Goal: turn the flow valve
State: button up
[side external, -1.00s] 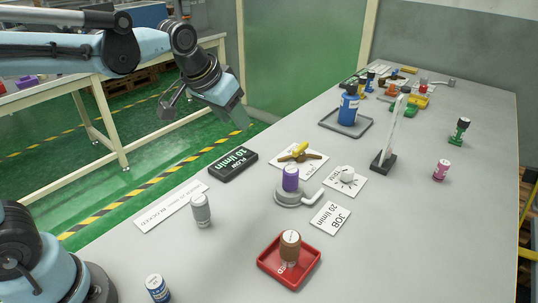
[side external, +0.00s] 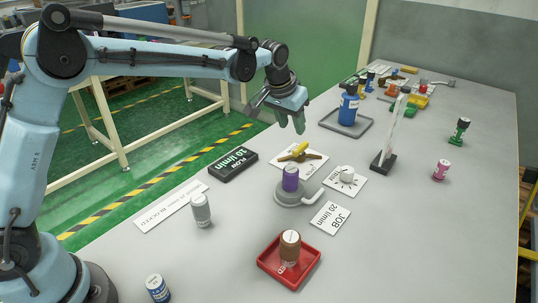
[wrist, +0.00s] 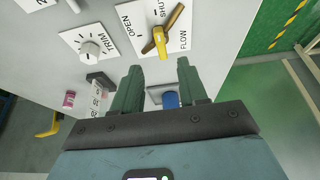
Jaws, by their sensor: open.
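The flow valve (side external: 300,153) is a yellow lever with brown wings on a white plate in the middle of the table. In the wrist view the valve (wrist: 160,38) is near the top centre, its plate lettered OPEN, SHUT and FLOW. The yellow end points down the picture there. My gripper (side external: 290,123) is open and empty, above the table's far left edge and apart from the valve, behind it in the side view. In the wrist view its green fingers (wrist: 158,75) stand apart below the valve. A dark FLOW display (side external: 233,163) reads 10 l/min.
A JOB card (side external: 330,217) reads 20 l/min. A blue bottle (side external: 348,108) on a tray and a tall white stand (side external: 393,132) are behind.

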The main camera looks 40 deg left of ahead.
aim_at(298, 148)
jog(key=x, duration=0.9)
jog(key=shift+w+f, duration=0.15)
jog(key=shift+f, duration=0.15)
grip_shut()
